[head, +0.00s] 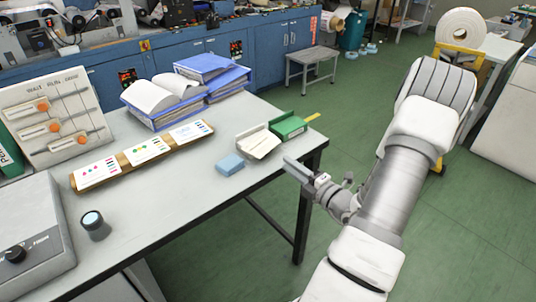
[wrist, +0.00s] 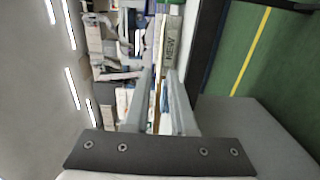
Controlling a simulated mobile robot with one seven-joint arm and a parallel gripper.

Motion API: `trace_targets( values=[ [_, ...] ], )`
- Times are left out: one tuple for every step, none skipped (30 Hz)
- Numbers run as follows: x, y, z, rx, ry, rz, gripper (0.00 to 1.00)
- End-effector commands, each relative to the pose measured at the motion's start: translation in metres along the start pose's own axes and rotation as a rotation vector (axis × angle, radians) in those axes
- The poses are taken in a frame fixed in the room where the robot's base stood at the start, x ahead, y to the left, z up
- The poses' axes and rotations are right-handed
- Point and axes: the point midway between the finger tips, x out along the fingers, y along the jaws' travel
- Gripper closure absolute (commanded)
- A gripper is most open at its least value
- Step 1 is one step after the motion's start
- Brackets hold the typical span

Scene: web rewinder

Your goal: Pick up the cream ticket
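A cream, card-like piece (head: 264,147) leans in or on a small pale box near the table's right end; I cannot tell whether it is one ticket or several. Pale cards also sit by the orange knobs of the upright board (head: 60,112) at the left. My gripper (head: 290,163) is just off the table's right edge, to the right of and nearer than the cream piece. In the wrist view my gripper (wrist: 158,72) is open, with a gap between its fingers and nothing held. A pale box marked NEW (wrist: 170,40) shows beyond the fingertips.
A green box (head: 288,127) stands right beside the cream piece, with a blue block (head: 230,164) nearer. A wooden card tray (head: 142,168), blue binders (head: 205,68) and a small dark cylinder (head: 94,222) are also on the table (head: 180,215). The front middle is clear.

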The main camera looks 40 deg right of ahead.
Motion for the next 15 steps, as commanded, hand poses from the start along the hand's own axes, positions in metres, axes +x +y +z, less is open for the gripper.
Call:
trace_targets(
  values=[
    [0.008,-0.002,-0.001,-0.002,0.003,0.001,0.76],
    [0.013,-0.002,-0.001,-0.002,0.005,0.001,0.76],
    [0.019,-0.002,-0.001,-0.003,0.005,0.001,0.76],
    [0.024,-0.002,-0.001,-0.003,0.004,0.001,0.76],
    [0.028,-0.002,-0.002,-0.003,0.005,0.001,0.76],
    [0.034,-0.003,-0.001,-0.003,0.005,0.0,0.76],
    [0.039,-0.003,-0.001,-0.003,0.005,0.0,0.76],
    [0.043,-0.003,-0.001,-0.003,0.005,0.001,0.76],
    [0.048,-0.002,-0.002,-0.002,0.005,0.0,0.76],
    [0.052,-0.002,-0.002,-0.002,0.005,0.0,0.76],
    [0.056,0.0,-0.002,-0.001,0.005,-0.001,0.76],
    [0.061,0.001,-0.001,-0.001,0.005,0.0,0.76],
    [0.064,0.001,-0.001,-0.001,0.004,0.0,0.76],
    [0.066,0.001,-0.001,-0.001,0.004,0.0,0.76],
    [0.07,0.001,-0.001,-0.001,0.005,-0.001,0.76]
  ],
)
